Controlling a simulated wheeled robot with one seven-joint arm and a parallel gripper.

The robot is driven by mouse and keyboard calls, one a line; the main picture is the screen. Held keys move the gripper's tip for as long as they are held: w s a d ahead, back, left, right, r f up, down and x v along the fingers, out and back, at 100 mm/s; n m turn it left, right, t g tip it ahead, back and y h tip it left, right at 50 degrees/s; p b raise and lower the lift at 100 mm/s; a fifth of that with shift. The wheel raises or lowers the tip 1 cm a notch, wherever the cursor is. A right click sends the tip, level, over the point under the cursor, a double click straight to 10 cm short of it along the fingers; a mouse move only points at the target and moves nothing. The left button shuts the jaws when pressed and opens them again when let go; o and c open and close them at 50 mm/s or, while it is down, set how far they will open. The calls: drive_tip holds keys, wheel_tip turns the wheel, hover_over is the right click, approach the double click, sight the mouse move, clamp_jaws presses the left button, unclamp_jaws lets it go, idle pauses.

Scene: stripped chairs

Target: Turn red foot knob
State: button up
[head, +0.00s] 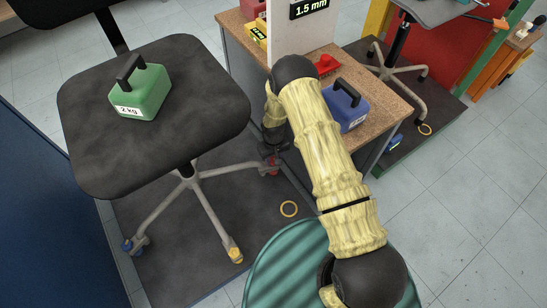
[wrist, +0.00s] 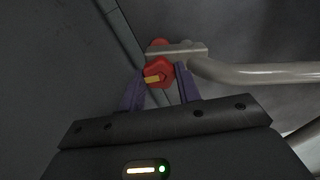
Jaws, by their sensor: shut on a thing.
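The red foot knob (wrist: 161,69) sits at the end of a grey chair leg (wrist: 245,72) in the wrist view, with a yellow mark on its face. In the head view the red knob (head: 273,169) shows low beside the table, partly hidden by my gripper. My gripper (wrist: 160,86) has its two purple fingers on either side of the knob and is shut on it. In the head view my gripper (head: 274,146) reaches down between the chair and the table. The chair seat (head: 200,120) is black and carries a green 2 kg weight (head: 140,92).
A blue foot (head: 133,245) and a yellow foot (head: 235,254) end other chair legs. The table (head: 385,108), with a blue weight (head: 345,106) and a red object (head: 326,64), stands close right of my arm.

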drive_tip(key=shift+r+m+p, duration=0.1)
drive_tip(key=shift+m+p, duration=0.3)
drive_tip(key=shift+m, duration=0.1)
drive_tip(key=m+p, duration=0.1)
drive_tip(key=m, duration=0.1)
drive_tip(key=shift+m+p, duration=0.3)
drive_tip(key=shift+m, duration=0.1)
drive_tip(key=m+p, duration=0.1)
drive_tip(key=m, duration=0.3)
drive_tip(key=shift+m+p, duration=0.3)
drive_tip(key=shift+p, duration=0.05)
drive_tip(key=m+p, duration=0.1)
drive_tip(key=m, duration=0.8)
drive_tip(key=shift+a+p, duration=0.1)
drive_tip(key=shift+p, duration=0.2)
drive_tip(key=shift+m, duration=0.3)
drive_tip(key=o, duration=1)
